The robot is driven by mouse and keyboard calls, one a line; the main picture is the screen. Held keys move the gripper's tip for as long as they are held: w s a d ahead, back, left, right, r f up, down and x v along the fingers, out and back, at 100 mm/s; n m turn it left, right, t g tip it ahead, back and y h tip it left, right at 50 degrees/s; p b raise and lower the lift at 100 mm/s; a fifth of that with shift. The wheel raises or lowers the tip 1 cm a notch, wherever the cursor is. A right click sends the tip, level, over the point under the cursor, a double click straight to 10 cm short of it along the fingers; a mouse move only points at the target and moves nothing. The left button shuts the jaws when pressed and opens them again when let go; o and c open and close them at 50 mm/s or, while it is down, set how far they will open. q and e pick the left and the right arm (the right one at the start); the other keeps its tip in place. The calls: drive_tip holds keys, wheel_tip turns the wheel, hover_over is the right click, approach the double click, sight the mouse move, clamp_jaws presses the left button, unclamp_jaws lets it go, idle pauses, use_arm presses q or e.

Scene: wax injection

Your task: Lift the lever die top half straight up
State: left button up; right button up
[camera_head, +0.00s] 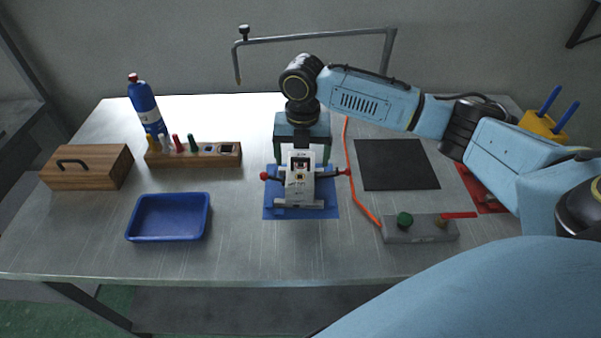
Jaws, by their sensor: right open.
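The lever die (299,186) is a grey metal block near the middle of the table, with a red-knobbed lever out to each side. It rests on a blue mat (326,211). My right gripper (303,161) is open at the die's back end, its fingers pointing down, one to each side of the upper part. I cannot tell whether the fingers touch the die. The seam between the die halves is too small to make out. My left gripper is not in view.
A blue tray (168,217), a wooden tool rack (215,160), a blue bottle (144,105) and a wooden box (87,168) stand left. A black mat (397,164), an orange hose (359,196) and a grey knobbed unit (420,229) lie right.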

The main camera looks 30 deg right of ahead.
sight(300, 161)
drive_tip(key=f, duration=0.4)
drive_tip(key=shift+w+a, duration=0.1)
drive_tip(key=shift+w, duration=0.1)
drive_tip(key=shift+f, duration=0.2)
drive_tip(key=shift+c, duration=0.3)
drive_tip(key=c, duration=1.4)
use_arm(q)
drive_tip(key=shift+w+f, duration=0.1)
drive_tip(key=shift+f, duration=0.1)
use_arm(e)
drive_tip(key=shift+r, duration=0.1)
drive_tip(key=shift+c, duration=0.7)
